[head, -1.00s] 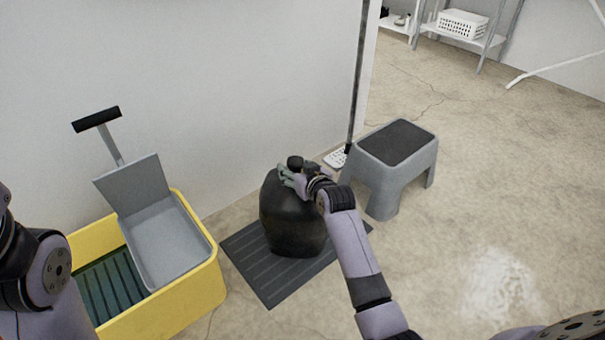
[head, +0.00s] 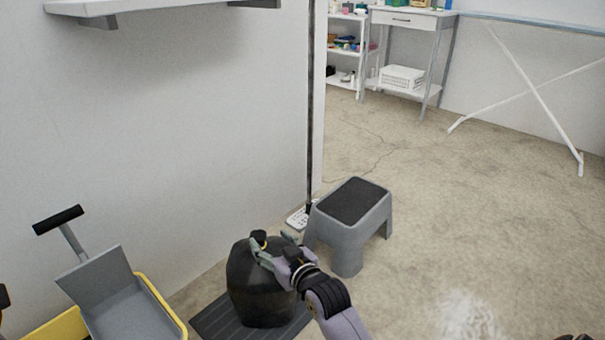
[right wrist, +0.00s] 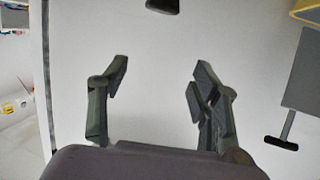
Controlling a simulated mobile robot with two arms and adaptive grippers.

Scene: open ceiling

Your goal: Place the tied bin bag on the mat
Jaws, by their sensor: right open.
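The black tied bin bag (head: 250,285) stands upright on the dark ribbed mat (head: 222,322) in the head view. Its knotted top (head: 258,238) sticks up beside my right gripper. My right gripper (head: 264,256) is at the upper part of the bag; whether it touches the bag cannot be told. In the right wrist view its fingers (right wrist: 160,95) are spread with nothing between them. A small dark piece at the top edge there may be the bag's knot.
A grey step stool (head: 350,222) stands right of the bag. A grey dustpan (head: 120,305) rests in the yellow bin (head: 160,305) at left. Open floor lies to the right.

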